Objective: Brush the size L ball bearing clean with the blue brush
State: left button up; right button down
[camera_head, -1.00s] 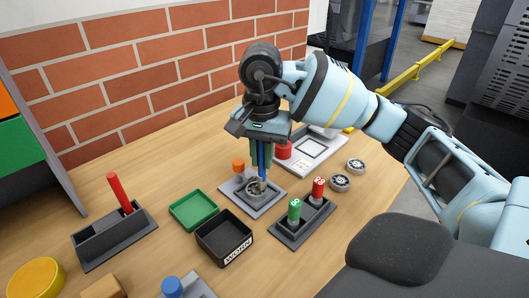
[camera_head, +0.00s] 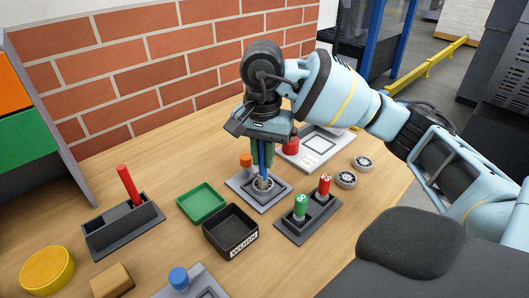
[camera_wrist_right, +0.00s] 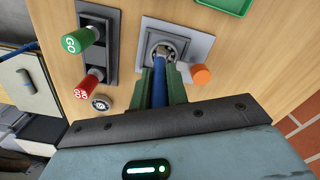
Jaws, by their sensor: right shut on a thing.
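My right gripper (camera_head: 262,160) points straight down and is shut on the blue brush (camera_head: 262,158). The brush's blue handle also shows between the green fingers in the right wrist view (camera_wrist_right: 159,88). A ring-shaped bearing (camera_head: 264,184) sits in the middle of a grey fixture plate (camera_head: 240,183) with an orange knob (camera_head: 246,160). The brush's lower end is at this bearing; whether its bristles touch is too small to tell. The right wrist view shows the bearing (camera_wrist_right: 164,49) just beyond the fingertips. No size mark is readable on it. My left gripper is out of view.
Two loose bearings (camera_head: 364,163) (camera_head: 347,180) lie to the right. The dark holder (camera_head: 296,234) with green and red gauges stands in front. A green tray (camera_head: 201,202), a black labelled bin (camera_head: 231,233) and a dark holder with a red handle (camera_head: 125,226) are to the left.

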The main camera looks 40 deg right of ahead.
jog(key=shift+a+f, duration=0.1)
jog(key=shift+a, duration=0.4)
jog(key=shift+d, duration=0.2)
jog(key=shift+d, duration=0.45)
jog(key=shift+d, duration=0.15)
jog(key=shift+d, duration=0.45)
jog(key=shift+w, duration=0.1)
jog(key=shift+d, duration=0.6)
jog(key=shift+a, duration=0.2)
